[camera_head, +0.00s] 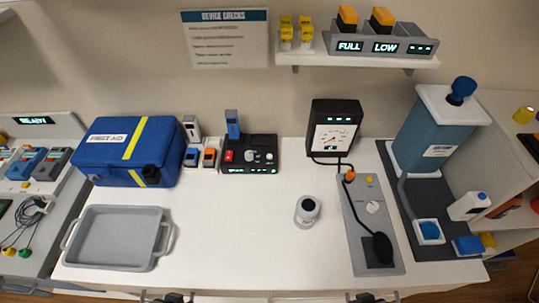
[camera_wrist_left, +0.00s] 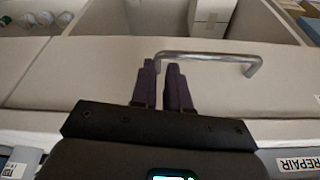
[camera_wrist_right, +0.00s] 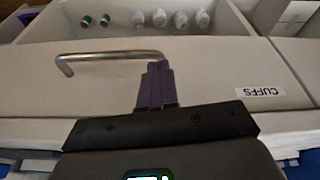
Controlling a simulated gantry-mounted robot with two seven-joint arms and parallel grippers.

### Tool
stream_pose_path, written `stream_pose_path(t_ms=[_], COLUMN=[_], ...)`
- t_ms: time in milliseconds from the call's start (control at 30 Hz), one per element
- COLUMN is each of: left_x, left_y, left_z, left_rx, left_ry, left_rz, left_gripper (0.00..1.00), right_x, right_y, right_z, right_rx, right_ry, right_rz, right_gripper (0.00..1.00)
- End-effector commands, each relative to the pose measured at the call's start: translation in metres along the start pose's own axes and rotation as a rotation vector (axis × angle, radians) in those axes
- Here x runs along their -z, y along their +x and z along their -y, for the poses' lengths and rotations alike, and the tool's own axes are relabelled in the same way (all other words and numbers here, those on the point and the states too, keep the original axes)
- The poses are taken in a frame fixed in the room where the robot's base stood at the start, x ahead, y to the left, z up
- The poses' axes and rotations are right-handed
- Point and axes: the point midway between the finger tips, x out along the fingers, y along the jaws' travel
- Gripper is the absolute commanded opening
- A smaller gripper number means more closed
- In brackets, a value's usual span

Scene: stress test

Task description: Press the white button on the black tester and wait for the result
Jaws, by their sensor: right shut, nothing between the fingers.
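The black tester (camera_head: 263,143) sits at the back of the white table, right of the first aid case. It has a red switch (camera_head: 229,156), a pale round button (camera_head: 249,155), another pale round part beside it, and a small lit display along its front, too small to read. A blue device (camera_head: 233,125) stands upright at its back left. My left gripper (camera_wrist_left: 162,68) is slightly open and empty, in front of a drawer handle. My right gripper (camera_wrist_right: 157,67) is shut and empty, near another drawer handle. Both are at the table's front edge, far from the tester.
The blue first aid case (camera_head: 108,152) and a grey tray (camera_head: 77,260) are on the left. A gauge unit (camera_head: 348,110) and a grey panel (camera_head: 357,228) are right. The table in front of the tester is clear.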

Motion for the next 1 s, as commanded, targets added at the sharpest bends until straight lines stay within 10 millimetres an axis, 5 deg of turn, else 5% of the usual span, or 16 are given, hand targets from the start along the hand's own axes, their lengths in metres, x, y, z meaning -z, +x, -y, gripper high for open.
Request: stream_pose_path(t_ms=[100, 1000], left_x=[0.0003, -0.0005], left_y=[0.0000, 0.0003], left_z=[-0.0004, 0.0027], left_rx=[-0.001, 0.009], left_ry=[-0.002, 0.011], left_rz=[0.000, 0.002], left_gripper=[0.00, 0.00], right_x=[0.0000, 0.0005], right_y=[0.0001, 0.0001], right_z=[-0.0009, -0.0001], right_rx=[-0.003, 0.000], right_ry=[-0.004, 0.000], right_rz=[0.000, 0.000], right_gripper=[0.00, 0.00])
